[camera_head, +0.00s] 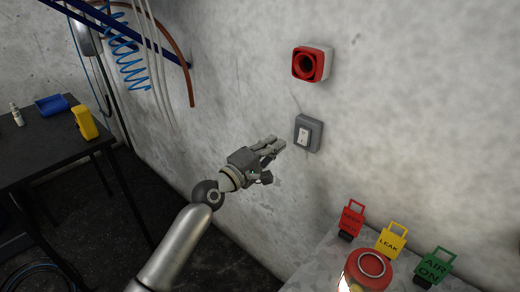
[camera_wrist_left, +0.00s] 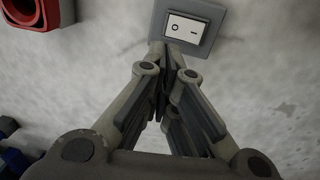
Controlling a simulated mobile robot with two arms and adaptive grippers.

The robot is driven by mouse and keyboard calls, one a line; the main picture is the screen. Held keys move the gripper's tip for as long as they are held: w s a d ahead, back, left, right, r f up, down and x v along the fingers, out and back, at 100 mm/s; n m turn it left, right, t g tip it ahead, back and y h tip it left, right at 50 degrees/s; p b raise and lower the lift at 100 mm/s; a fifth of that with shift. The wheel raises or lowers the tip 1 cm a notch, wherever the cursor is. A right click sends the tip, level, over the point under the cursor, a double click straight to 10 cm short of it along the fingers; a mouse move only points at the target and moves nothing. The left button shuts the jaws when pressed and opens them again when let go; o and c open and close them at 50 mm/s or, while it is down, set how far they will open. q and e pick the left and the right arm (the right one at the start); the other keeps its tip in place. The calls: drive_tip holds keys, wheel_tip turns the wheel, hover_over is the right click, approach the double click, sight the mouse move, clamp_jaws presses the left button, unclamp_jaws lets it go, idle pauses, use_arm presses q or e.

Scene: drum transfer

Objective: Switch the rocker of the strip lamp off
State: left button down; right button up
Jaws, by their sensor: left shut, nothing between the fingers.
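The rocker (camera_head: 303,136) is a white switch in a grey wall box (camera_head: 316,136), right of the middle in the head view. In the left wrist view the rocker (camera_wrist_left: 184,27) sits at the top, marked with a circle on the left and a line on the right. Which side is pressed in I cannot tell. My left gripper (camera_head: 276,146) is shut and empty, just left of and slightly below the box. In the wrist view its fingertips (camera_wrist_left: 162,54) reach the lower edge of the box; contact is unclear. The strip lamp is not in view.
A red wall device (camera_head: 312,64) is above the switch. A dark table (camera_head: 50,146) with a blue bin (camera_head: 52,105) and yellow device (camera_head: 86,122) stands left. Red (camera_head: 350,220), yellow (camera_head: 391,241) and green (camera_head: 434,264) tags and a red drum-like object (camera_head: 368,270) are lower right.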

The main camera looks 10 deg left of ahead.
use_arm(q)
drive_tip(key=shift+s+a+r, duration=0.25)
drive_tip(key=shift+s+a, duration=0.6)
drive_tip(key=shift+s, duration=0.25)
drive_tip(key=shift+s+a+r, duration=0.2)
drive_tip(key=shift+s+a, duration=0.6)
drive_tip(key=shift+s, duration=0.25)
drive_tip(key=shift+f, duration=0.1)
